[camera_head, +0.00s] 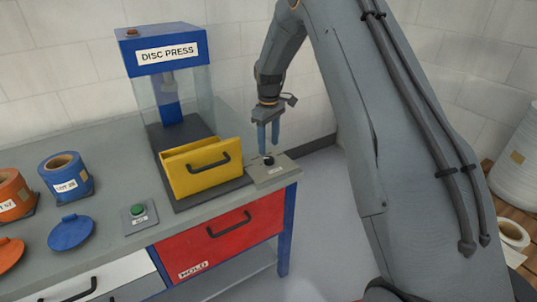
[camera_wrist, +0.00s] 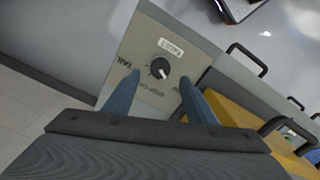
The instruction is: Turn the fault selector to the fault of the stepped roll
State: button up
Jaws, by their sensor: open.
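The fault selector is a black knob (camera_wrist: 160,67) on a small grey panel (camera_head: 272,172) at the right front corner of the bench. In the wrist view, its white pointer mark is toward the lower side of the knob. "TAIL" is printed at the left and another word below, partly legible; a right marking is partly hidden by a finger. My gripper (camera_head: 269,135) is open above the knob, its fingers pointing down, one on each side in the wrist view. A blue roll (camera_head: 66,175) and an orange roll (camera_head: 12,195) stand at left; I cannot tell whether either is stepped.
The disc press (camera_head: 165,55) stands behind a yellow drawer front (camera_head: 200,168) left of the selector. White rolls (camera_head: 520,160) stand at far right.

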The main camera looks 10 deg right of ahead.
aim_at(269, 158)
jog(key=shift+f+p, duration=0.75)
jog(key=shift+f, duration=2.2)
jog(key=c, duration=1)
